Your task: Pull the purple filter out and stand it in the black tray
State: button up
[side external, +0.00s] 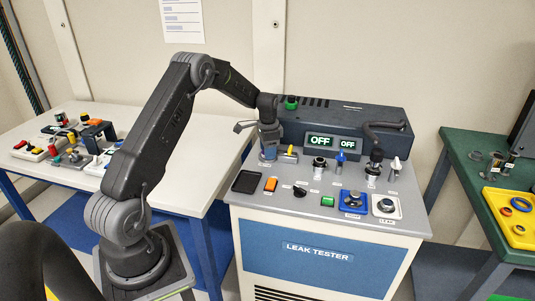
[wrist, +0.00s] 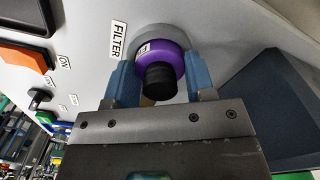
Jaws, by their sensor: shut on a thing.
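The purple filter (wrist: 173,54) has a round body and a black ribbed knob (wrist: 158,78); it shows in the wrist view in front of a grey round collar. My gripper (wrist: 161,68) has a blue finger on each side of the filter and is shut on it. How far the filter sits in the collar I cannot tell. In the side view my gripper (side external: 269,152) is low over the panel's back left and hides the filter. The black tray (side external: 247,182) lies flat on the panel in front of it, empty; its corner shows in the wrist view (wrist: 28,14).
An orange switch (side external: 270,184) is close to the tray's right. A yellow-topped valve (side external: 290,152) stands just right of my gripper. The dark OFF-display housing (side external: 345,120) rises behind. Several knobs and fittings cover the panel's right half.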

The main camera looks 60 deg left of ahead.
jog(key=shift+r, duration=1.05)
dwell(0.5)
jog(key=shift+r, duration=2.5)
jog(key=s+d+r, duration=0.1)
jog(key=s+r, duration=0.1)
jog(key=s, duration=0.9)
jog(key=s+d+r, duration=0.2)
jog(key=s, duration=0.9)
send_over(247, 182)
notch_tip(247, 182, down, 7)
jog(key=shift+r, duration=0.15)
jog(key=shift+f, duration=2)
